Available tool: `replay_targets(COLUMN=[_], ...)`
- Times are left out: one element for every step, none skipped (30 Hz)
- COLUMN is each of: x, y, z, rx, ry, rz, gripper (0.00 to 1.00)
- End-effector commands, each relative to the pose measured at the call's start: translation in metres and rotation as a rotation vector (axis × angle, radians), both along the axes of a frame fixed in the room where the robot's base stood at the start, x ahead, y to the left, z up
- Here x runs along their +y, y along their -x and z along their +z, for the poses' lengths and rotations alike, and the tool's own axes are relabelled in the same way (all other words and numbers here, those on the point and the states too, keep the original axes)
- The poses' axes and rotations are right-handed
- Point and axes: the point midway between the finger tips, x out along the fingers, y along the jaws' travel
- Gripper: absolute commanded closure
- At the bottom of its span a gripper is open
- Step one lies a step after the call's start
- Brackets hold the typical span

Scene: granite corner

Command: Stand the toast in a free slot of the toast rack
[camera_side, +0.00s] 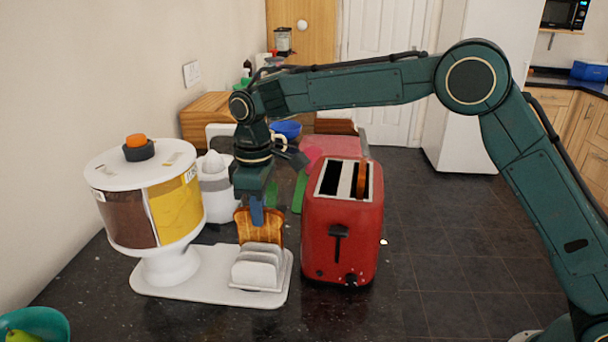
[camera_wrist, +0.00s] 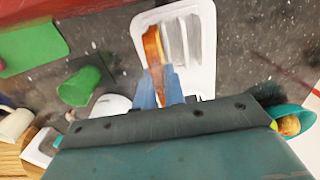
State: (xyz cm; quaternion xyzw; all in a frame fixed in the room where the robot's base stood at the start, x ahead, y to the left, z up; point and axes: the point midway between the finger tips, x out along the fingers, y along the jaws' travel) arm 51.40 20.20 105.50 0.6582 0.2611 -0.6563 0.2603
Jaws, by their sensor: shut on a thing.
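My gripper (camera_side: 257,214) is shut on a slice of toast (camera_side: 258,231), brown and upright. The toast is at the back of the white toast rack (camera_side: 258,272) in the side view; its lower part is hidden behind the rack's dividers. In the wrist view the toast (camera_wrist: 153,48) is seen edge-on between the blue fingertips (camera_wrist: 159,88), beside the rack's grey-white dividers (camera_wrist: 182,42). I cannot tell whether its lower edge is inside a slot or just above it.
A red toaster (camera_side: 340,225) with another slice (camera_side: 362,178) in one slot stands close to the right. A cereal dispenser (camera_side: 150,205) stands left on the same white base (camera_side: 190,287). A juicer (camera_side: 214,185) is behind. Dark counter is free in front.

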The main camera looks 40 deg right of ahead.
Motion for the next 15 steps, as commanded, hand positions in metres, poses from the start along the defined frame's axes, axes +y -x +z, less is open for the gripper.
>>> replay_targets(x=[0.000, 0.000, 0.000, 0.000, 0.000, 0.000, 0.000, 0.000, 0.000, 0.000, 0.000, 0.000, 0.000, 0.000, 0.000], y=[0.000, 0.000, 0.000, 0.000, 0.000, 0.000, 0.000, 0.000, 0.000, 0.000, 0.000, 0.000, 0.000, 0.000, 0.000], z=[-0.003, -0.005, -0.007, -0.008, -0.009, -0.011, -0.012, -0.013, -0.014, -0.015, -0.015, -0.016, -0.016, -0.016, -0.017], rx=[0.000, 0.000, 0.001, 0.001, 0.001, 0.001, 0.001, 0.000, 0.000, 0.000, -0.001, -0.001, -0.001, -0.001, -0.001], ry=[0.000, 0.000, 0.001, 0.001, 0.000, 0.000, 0.001, 0.000, 0.000, 0.000, -0.001, -0.001, -0.001, -0.001, -0.001], rz=[0.000, 0.000, 0.000, 0.000, 0.000, 0.000, 0.000, 0.000, 0.000, 0.000, 0.000, 0.000, 0.000, 0.000, 0.000], gripper=[1.00, 1.00, 1.00, 1.00, 1.00, 1.00, 1.00, 1.00, 1.00, 1.00, 1.00, 1.00, 1.00, 1.00, 1.00])
